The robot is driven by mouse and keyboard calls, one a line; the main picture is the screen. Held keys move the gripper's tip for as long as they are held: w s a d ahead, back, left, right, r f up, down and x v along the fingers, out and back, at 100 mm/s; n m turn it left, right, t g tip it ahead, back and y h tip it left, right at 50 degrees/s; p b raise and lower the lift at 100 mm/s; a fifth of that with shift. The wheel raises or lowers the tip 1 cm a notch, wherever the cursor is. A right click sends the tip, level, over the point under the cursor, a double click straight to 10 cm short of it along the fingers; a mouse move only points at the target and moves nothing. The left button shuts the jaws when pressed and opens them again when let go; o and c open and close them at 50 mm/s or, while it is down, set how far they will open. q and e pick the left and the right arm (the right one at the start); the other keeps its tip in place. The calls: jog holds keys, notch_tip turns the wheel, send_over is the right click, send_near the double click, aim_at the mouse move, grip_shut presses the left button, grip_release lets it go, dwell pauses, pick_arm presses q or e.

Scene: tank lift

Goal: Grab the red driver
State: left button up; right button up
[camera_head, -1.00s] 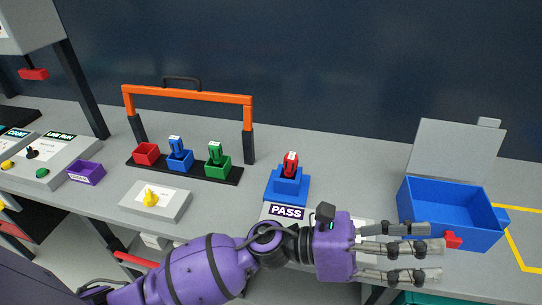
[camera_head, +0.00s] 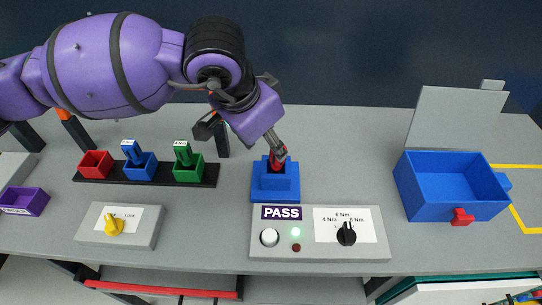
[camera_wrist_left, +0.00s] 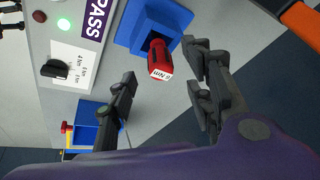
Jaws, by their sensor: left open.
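The red driver (camera_head: 281,163) stands upright in a stepped blue stand (camera_head: 275,185) behind the PASS panel. In the head view, my left gripper (camera_head: 278,148) comes down on it from above and hides much of it. The left wrist view shows the driver (camera_wrist_left: 160,62), its white "6 Nm" end facing the camera, with its lower end in the blue stand (camera_wrist_left: 135,30). There my left gripper (camera_wrist_left: 160,88) is open, with one finger on each side of the driver and gaps showing.
A rack (camera_head: 130,172) with a red empty cup, a blue driver and a green driver stands at left. The PASS console (camera_head: 375,245) has a lit green lamp (camera_head: 296,231). An open blue box (camera_head: 450,205) stands at right. My arm hides most of the orange frame.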

aim_at(277, 163)
pick_arm(q)
jog(key=x, duration=0.4)
jog(key=p+x, duration=0.1)
jog(key=x, duration=0.1)
jog(key=shift+w+d+f, duration=0.15)
jog(key=shift+d, duration=0.2)
grip_shut()
